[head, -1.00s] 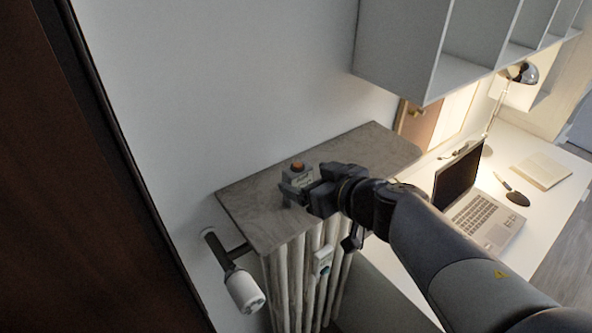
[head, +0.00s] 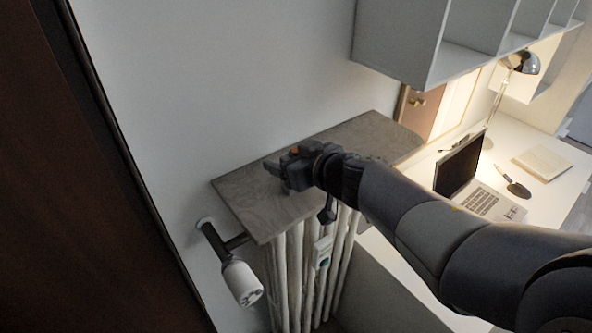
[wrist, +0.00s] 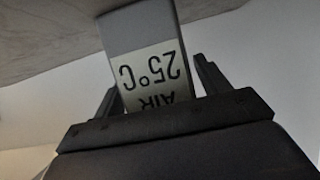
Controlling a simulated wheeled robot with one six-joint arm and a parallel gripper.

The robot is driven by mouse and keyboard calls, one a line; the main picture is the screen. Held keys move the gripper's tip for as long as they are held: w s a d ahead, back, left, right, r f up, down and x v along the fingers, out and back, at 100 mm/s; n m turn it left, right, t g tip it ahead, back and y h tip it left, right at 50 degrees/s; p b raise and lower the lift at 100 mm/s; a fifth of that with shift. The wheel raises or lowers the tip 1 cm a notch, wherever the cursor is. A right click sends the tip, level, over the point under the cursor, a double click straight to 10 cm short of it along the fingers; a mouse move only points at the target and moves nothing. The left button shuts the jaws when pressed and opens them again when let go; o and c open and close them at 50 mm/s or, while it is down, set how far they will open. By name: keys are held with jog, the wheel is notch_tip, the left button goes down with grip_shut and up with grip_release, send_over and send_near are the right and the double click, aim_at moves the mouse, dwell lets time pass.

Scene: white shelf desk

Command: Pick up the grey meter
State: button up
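The grey meter (wrist: 140,28) fills the upper middle of the wrist view. It is a grey block with a pale label reading "AIR 25°C", seen upside down. My gripper (wrist: 157,78) is open, with one finger on each side of the meter's near end. A gap shows at the right finger; the left finger is very close, and I cannot tell if it touches. In the head view my gripper (head: 278,174) is over the left part of the stone-like shelf. It hides most of the meter; an orange part (head: 296,150) shows just behind it.
The shelf top (head: 365,135) is otherwise clear and stands above a pale radiator (head: 297,265) with a small white device (head: 322,251) on it. A white valve knob (head: 242,282) juts out at the left. A desk with a laptop (head: 480,195) is at the right.

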jog(key=c, duration=0.9)
jog(key=shift+c, duration=0.2)
jog(key=shift+r, duration=0.15)
